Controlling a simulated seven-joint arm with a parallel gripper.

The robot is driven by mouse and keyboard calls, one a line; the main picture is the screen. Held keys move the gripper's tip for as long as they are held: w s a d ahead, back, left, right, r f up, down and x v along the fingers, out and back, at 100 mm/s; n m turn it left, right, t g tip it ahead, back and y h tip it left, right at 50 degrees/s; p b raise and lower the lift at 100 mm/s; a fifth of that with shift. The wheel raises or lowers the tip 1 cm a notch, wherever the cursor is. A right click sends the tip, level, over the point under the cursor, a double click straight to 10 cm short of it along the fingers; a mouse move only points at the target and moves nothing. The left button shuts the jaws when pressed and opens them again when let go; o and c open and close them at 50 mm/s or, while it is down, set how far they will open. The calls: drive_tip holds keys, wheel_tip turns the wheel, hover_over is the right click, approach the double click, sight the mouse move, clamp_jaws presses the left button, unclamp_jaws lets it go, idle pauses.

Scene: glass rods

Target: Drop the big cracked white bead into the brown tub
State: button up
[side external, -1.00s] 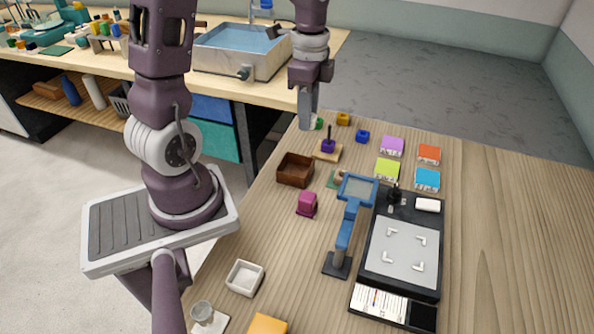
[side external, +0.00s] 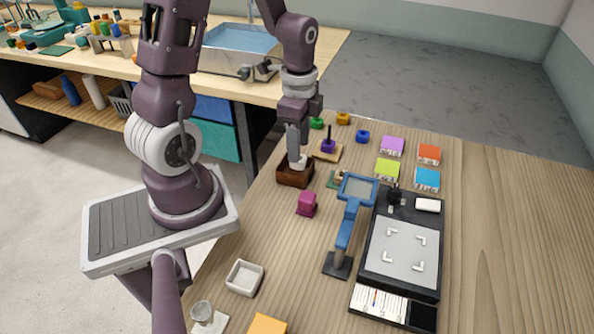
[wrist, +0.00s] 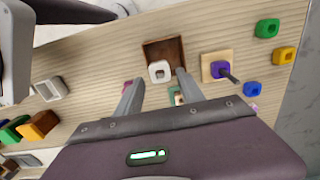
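The white bead (side external: 298,162) is a chunky ring with a square hole; I cannot make out cracks. It is just below my gripper (side external: 296,152), at the brown tub (side external: 294,179). In the wrist view the bead (wrist: 151,76) lies between my fingertips (wrist: 158,76) with a gap on each side, so the gripper is open. The bead overlaps the near edge of the tub (wrist: 178,46) there. I cannot tell whether it is in the air or resting in the tub.
A purple bead sits on a peg board (side external: 330,153) behind the tub. Green, yellow and blue (side external: 362,136) beads lie farther back. A magenta block (side external: 307,204) and a blue magnifier stand (side external: 344,235) are in front and to the right. A white dish (side external: 244,278) stands nearer.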

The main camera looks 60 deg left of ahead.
drive_tip(key=shift+o, duration=0.7)
wheel_tip(320, 180, up, 7)
drive_tip(key=s+d+r+n+t, duration=0.5)
drive_tip(key=s+d+r+n, duration=0.4)
drive_tip(key=s+d+r, duration=0.1)
drive_tip(key=shift+s+d+r+t, duration=0.3)
drive_tip(key=shift+d+r, duration=0.5)
drive_tip(key=shift+d, duration=0.25)
